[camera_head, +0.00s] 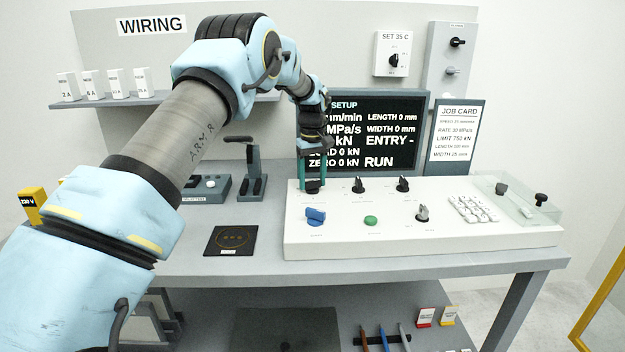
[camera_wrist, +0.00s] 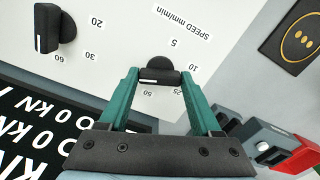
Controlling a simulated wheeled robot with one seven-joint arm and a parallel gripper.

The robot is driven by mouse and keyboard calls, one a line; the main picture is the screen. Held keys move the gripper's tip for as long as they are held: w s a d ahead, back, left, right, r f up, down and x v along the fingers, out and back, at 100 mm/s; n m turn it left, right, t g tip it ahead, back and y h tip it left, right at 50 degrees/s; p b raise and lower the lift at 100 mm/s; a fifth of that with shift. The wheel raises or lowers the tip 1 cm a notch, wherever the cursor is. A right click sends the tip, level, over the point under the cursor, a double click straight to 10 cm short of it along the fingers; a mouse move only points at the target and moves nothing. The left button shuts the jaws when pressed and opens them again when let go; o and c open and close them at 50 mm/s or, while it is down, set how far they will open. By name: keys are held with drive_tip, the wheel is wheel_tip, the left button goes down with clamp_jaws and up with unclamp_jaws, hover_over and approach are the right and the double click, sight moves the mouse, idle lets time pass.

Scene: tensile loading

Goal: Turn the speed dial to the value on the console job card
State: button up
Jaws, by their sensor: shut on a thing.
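The speed dial (camera_wrist: 160,68) is a black knob in the wrist view, with 5, 10, 25 and 50 printed around it. My gripper (camera_wrist: 158,78) has its green fingers closed on both sides of this knob. A white mark shows on the knob's edge facing the 50 label; its exact setting is hard to tell. In the head view my gripper (camera_head: 313,182) reaches down at the left end of the white console (camera_head: 330,240), largely hiding the dial. The job card (camera_head: 455,133) stands behind the console at right; its small speed line is hard to read.
A neighbouring black dial (camera_head: 359,184) has 20, 30 and 60 beside it in the wrist view. The black display (camera_head: 375,125) stands behind. A black pad (camera_head: 230,240) lies left of the console.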

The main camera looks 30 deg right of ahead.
sight(313, 181)
drive_tip(key=m, duration=0.5)
drive_tip(key=shift+m, duration=2.4)
drive_tip(key=o, duration=1.4)
wheel_tip(313, 181, up, 11)
drive_tip(key=b, duration=0.2)
drive_tip(key=shift+f+b, duration=0.1)
drive_tip(key=shift+b, duration=0.2)
